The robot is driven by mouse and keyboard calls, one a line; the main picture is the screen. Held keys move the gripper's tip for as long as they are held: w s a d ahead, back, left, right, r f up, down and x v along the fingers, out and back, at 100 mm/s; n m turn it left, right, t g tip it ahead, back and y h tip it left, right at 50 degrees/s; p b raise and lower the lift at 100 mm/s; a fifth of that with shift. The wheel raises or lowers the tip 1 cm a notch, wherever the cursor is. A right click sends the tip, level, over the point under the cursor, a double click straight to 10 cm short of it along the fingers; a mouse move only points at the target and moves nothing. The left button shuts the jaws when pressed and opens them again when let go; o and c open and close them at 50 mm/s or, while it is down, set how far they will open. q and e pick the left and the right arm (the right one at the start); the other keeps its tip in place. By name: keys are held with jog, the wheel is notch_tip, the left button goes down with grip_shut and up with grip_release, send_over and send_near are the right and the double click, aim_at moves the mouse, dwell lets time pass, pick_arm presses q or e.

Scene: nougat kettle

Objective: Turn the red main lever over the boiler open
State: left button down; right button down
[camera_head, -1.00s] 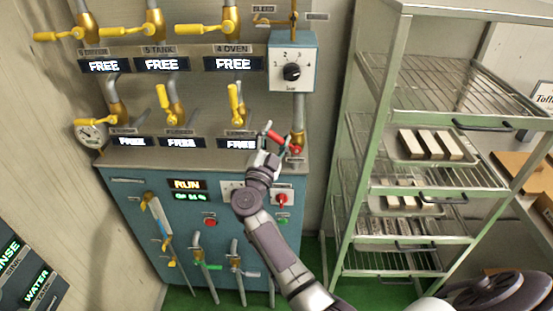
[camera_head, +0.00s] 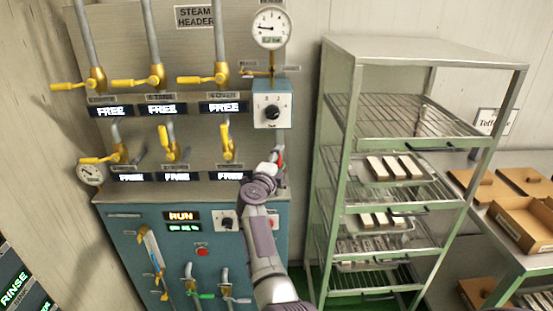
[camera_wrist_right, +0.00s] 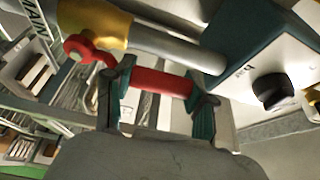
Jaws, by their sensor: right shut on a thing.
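The red main lever (camera_head: 281,156) is at the right side of the boiler cabinet (camera_head: 130,225), above its top edge. Only a small part of it shows in the head view, behind my right gripper (camera_head: 275,168). In the right wrist view the lever's red grip (camera_wrist_right: 161,83) lies between the two dark green fingers of my right gripper (camera_wrist_right: 163,92), which is shut on it. The lever's round red end (camera_wrist_right: 80,46) sits beside a brass valve body (camera_wrist_right: 97,22) on a grey pipe (camera_wrist_right: 170,46). My left gripper is not in view.
A blue dial box (camera_head: 272,105) with a black knob is just above the lever; it also shows close in the right wrist view (camera_wrist_right: 250,50). Several yellow levers line the panel to the left. A metal rack (camera_head: 335,170) with trays stands at the right.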

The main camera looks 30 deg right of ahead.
jog(key=shift+s+d+m, duration=0.15)
jog(key=shift+d+m, duration=0.1)
jog(key=shift+m, duration=0.15)
jog(key=shift+c, duration=1.8)
grip_release()
